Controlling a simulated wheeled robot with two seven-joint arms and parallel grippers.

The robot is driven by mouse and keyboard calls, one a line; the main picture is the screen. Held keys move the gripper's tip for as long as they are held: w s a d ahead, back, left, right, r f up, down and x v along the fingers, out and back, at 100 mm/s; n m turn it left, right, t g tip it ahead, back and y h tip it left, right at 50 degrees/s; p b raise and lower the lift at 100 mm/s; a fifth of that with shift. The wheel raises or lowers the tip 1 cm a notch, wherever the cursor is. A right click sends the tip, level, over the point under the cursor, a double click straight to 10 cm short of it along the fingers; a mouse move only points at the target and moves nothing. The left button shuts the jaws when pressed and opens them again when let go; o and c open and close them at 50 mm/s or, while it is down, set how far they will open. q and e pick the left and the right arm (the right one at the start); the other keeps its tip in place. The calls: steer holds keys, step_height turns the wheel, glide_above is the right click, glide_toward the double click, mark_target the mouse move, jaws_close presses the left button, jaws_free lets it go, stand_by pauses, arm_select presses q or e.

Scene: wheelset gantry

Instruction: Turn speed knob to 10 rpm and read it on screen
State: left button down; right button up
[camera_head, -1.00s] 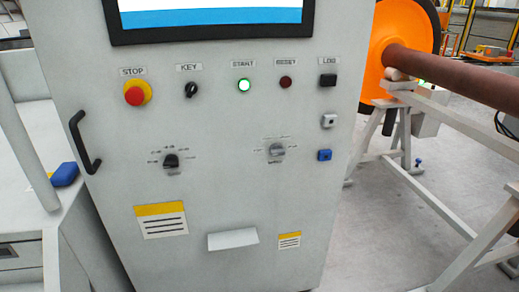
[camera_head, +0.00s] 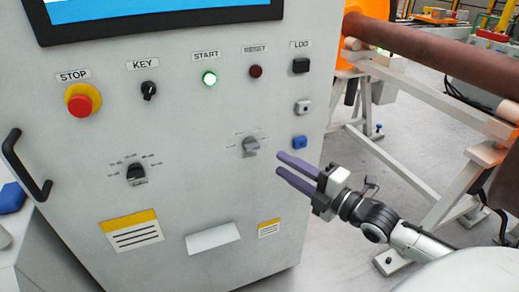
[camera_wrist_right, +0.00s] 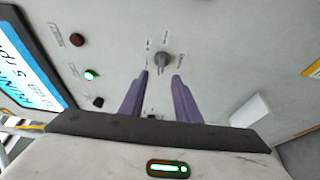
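The grey cabinet's front has two rotary knobs with small printed scales that I cannot read. The black knob (camera_head: 137,173) is on the left. The grey knob (camera_head: 250,146) is on the right, and it also shows in the right wrist view (camera_wrist_right: 162,60). My right gripper (camera_head: 281,163) is open and empty, just right of the grey knob. In the wrist view its purple fingers (camera_wrist_right: 161,76) point at that knob, apart from it. The screen (camera_head: 165,6) is cut off at the top; in the wrist view the screen (camera_wrist_right: 24,70) shows partial text including "5 rp". My left gripper is not in view.
Above the knobs are a red STOP button (camera_head: 82,100), a KEY switch (camera_head: 149,90), a lit green START button (camera_head: 209,78) and a dark red button (camera_head: 255,71). A black handle (camera_head: 25,165) sticks out at left. Frames and a brown shaft (camera_head: 430,55) stand at right.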

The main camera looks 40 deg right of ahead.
mark_target(255, 149)
steer(key=w, duration=0.3)
steer(key=w+a, duration=0.1)
steer(key=w, duration=0.5)
steer(key=shift+w+a+f, duration=0.15)
steer(key=shift+w+a, duration=0.15)
steer(key=shift+c, duration=0.5)
jaws_close()
